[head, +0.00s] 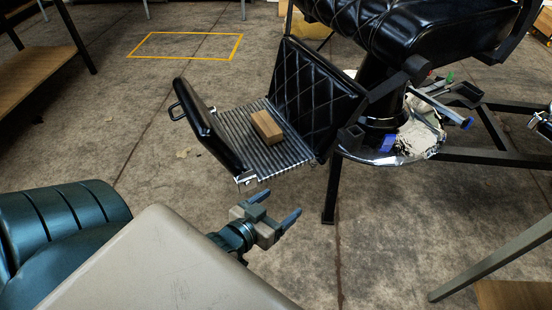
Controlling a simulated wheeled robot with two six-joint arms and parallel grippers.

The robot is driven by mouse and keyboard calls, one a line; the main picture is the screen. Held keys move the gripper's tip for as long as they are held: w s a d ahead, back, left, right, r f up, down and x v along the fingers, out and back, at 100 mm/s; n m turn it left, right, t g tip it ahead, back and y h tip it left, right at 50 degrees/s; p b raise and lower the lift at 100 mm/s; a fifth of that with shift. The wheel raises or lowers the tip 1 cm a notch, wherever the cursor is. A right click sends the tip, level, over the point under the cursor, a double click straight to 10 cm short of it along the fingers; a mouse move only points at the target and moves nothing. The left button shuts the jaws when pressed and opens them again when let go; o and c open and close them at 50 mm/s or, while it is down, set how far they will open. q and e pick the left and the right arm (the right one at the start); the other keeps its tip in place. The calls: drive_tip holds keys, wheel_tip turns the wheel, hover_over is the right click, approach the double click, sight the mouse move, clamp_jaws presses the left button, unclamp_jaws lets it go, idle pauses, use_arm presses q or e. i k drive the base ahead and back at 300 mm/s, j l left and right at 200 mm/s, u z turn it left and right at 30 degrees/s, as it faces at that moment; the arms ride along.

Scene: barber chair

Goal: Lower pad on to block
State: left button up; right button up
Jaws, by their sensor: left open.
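The black pad (208,122) stands raised and tilted at the outer left end of the ribbed metal footrest (291,150). My right gripper is not in view.
The black barber chair (400,35) with its quilted leg panel (315,95) stands behind and right of the footrest. A round chrome base (385,150) holds clutter. Dark frame bars (485,156) run right. A wooden shelf (35,72) is upper left. Floor left of the pad is clear.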

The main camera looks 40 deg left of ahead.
sight(207, 128)
drive_tip(key=k+j+u, duration=0.25)
drive_tip(key=j+u, duration=0.25)
drive_tip(key=k+j+u, duration=0.25)
drive_tip(key=j, duration=0.2)
drive_tip(key=j+u, duration=0.2)
drive_tip(key=j, duration=0.15)
